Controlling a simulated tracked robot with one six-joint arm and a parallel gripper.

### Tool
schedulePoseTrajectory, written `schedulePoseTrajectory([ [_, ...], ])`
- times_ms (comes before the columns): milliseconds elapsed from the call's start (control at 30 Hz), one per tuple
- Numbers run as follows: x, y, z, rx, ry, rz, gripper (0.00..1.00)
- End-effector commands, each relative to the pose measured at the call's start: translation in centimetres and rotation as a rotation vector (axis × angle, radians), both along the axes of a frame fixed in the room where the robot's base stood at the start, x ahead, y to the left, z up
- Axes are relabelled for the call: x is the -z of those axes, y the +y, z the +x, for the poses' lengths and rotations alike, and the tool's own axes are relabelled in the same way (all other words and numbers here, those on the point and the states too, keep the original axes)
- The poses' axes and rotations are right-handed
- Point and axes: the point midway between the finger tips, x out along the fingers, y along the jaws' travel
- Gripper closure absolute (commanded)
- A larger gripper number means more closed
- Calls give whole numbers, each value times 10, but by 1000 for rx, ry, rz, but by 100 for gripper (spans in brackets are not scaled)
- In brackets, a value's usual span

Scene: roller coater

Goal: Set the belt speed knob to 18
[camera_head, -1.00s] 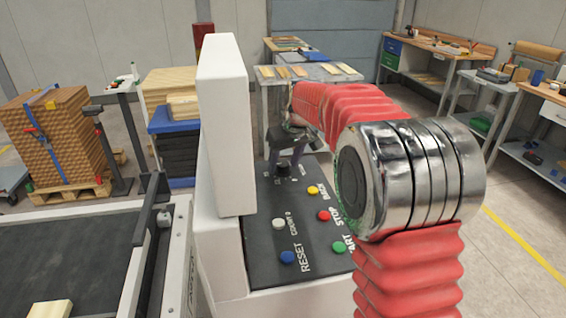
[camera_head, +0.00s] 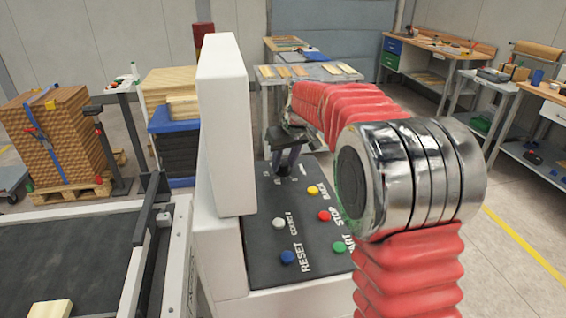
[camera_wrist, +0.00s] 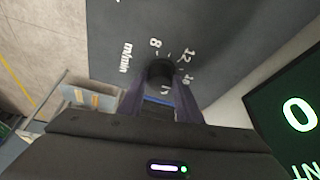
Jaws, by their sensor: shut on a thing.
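The belt speed knob (camera_wrist: 160,71) is a dark round knob on the dark control panel (camera_wrist: 215,30). In the wrist view, white scale marks around it include 8 and 12, a less clear number at its right, and "m/min" at its left. A further mark just below the knob is partly covered. My gripper (camera_wrist: 160,88) has one finger on each side of the knob and is shut on it. I cannot read where the knob points.
The panel also has blue (camera_head: 287,257), white (camera_head: 279,223), green (camera_head: 339,247), red (camera_head: 324,215) and yellow (camera_head: 313,190) buttons near my arm. A tall white housing (camera_head: 225,125) stands at left.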

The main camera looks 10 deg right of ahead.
Motion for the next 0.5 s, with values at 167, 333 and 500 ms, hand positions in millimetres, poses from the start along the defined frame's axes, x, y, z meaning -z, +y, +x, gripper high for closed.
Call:
schedulePoseTrajectory([
  [167, -1, 1, 0, 55, -1, 0, 91],
  [333, -1, 2, 0, 140, -2, -1, 91],
  [500, -1, 2, 0, 246, -2, -2, 91],
])
